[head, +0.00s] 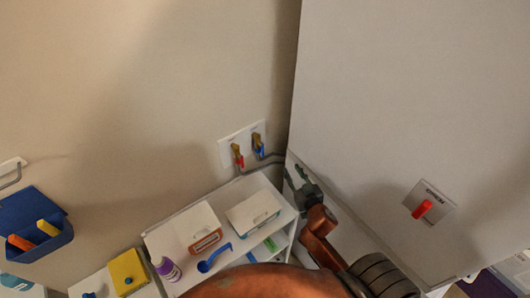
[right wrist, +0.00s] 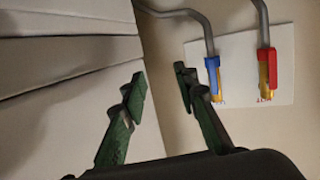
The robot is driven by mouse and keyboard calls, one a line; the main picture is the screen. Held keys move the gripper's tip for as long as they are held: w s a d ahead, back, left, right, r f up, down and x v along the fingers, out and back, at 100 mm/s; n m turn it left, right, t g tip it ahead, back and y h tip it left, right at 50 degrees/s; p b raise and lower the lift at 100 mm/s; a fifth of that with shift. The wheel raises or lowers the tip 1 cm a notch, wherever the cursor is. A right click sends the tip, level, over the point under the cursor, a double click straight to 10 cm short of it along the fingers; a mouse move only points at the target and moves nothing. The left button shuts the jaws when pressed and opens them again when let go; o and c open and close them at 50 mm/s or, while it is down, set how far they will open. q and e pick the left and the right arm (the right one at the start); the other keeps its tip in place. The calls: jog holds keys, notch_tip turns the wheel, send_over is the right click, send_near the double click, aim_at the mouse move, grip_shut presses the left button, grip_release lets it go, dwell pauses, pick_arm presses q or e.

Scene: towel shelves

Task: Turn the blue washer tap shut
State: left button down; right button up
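The blue washer tap (head: 260,149) is on a white wall plate, to the right of a red tap (head: 238,155) in the head view. In the right wrist view the blue tap (right wrist: 213,76) has its blue lever roughly in line with its brass body and grey pipe. My right gripper (head: 304,183) is below and right of the taps in the head view. In the right wrist view its green fingers (right wrist: 160,88) are spread and empty. One finger is close to the blue lever in the picture; a gap shows between them. My left gripper is out of view.
A tall grey cabinet side (head: 390,100) rises right of the taps, with a red lever (head: 422,208) on a plate. A low white shelf (head: 190,262) below holds boxes, a purple bottle (head: 166,268) and a blue scoop (head: 214,257).

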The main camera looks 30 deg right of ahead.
aim_at(263, 150)
jog(key=w+a+r+n+t+y, duration=0.1)
jog(key=w+a, duration=0.1)
jog(key=w, duration=0.2)
jog(key=w+a+r+n+t+y, duration=0.1)
jog(key=w+a+y, duration=0.1)
jog(key=w, duration=0.2)
jog(key=w+a+r+n+t+y+p, duration=0.1)
jog(key=w+a, duration=0.1)
jog(key=w, duration=0.2)
jog(key=shift+r+y, duration=0.3)
jog(key=shift+r, duration=0.1)
jog(key=shift+c, duration=0.5)
jog(key=shift+d, duration=0.1)
grip_shut()
